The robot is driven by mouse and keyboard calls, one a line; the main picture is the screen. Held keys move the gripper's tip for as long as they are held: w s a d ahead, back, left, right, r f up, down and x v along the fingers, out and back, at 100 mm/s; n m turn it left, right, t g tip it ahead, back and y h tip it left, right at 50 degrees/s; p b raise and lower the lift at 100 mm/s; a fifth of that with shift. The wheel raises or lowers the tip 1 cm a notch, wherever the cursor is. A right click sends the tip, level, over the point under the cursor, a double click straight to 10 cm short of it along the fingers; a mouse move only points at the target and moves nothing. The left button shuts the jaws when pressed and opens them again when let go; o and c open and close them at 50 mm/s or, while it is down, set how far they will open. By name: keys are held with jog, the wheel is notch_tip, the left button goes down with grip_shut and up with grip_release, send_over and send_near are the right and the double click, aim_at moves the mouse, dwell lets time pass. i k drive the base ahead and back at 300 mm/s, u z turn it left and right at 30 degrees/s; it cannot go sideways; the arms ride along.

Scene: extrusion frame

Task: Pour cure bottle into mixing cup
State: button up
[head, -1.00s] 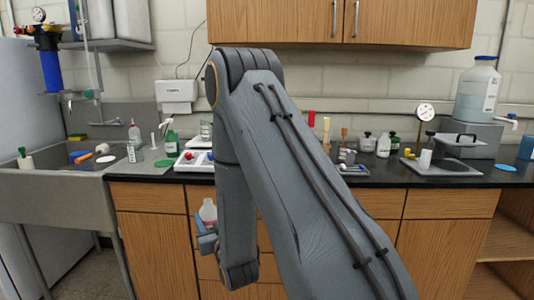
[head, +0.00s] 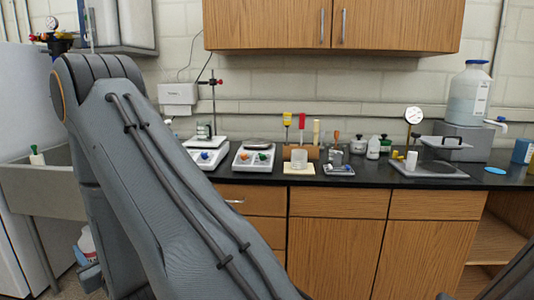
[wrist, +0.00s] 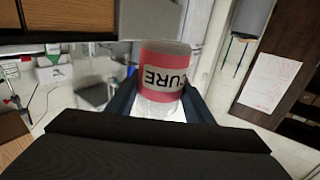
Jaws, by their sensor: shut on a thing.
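My gripper (wrist: 158,108) is shut on the cure bottle (wrist: 165,72), which has a red label with dark "CURE" lettering. One finger lies on each side of the bottle in the wrist view. In the head view the cure bottle (head: 86,240) shows at the lower left, partly hidden by my arm, below counter height and well away from the counter items. A small translucent cup (head: 299,158), likely the mixing cup, stands on a pale yellow mat on the black counter. I cannot see inside it.
Two white scales (head: 256,156) stand left of the cup, and a wooden tool rack (head: 312,152) behind it. A small tray (head: 338,169) and several small bottles are to its right. A dial gauge (head: 414,116) stands farther right. The sink (head: 45,190) is at left.

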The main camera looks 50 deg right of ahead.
aim_at(299, 159)
jog(key=k, duration=0.85)
jog(key=z, duration=0.9)
jog(key=i, duration=0.85)
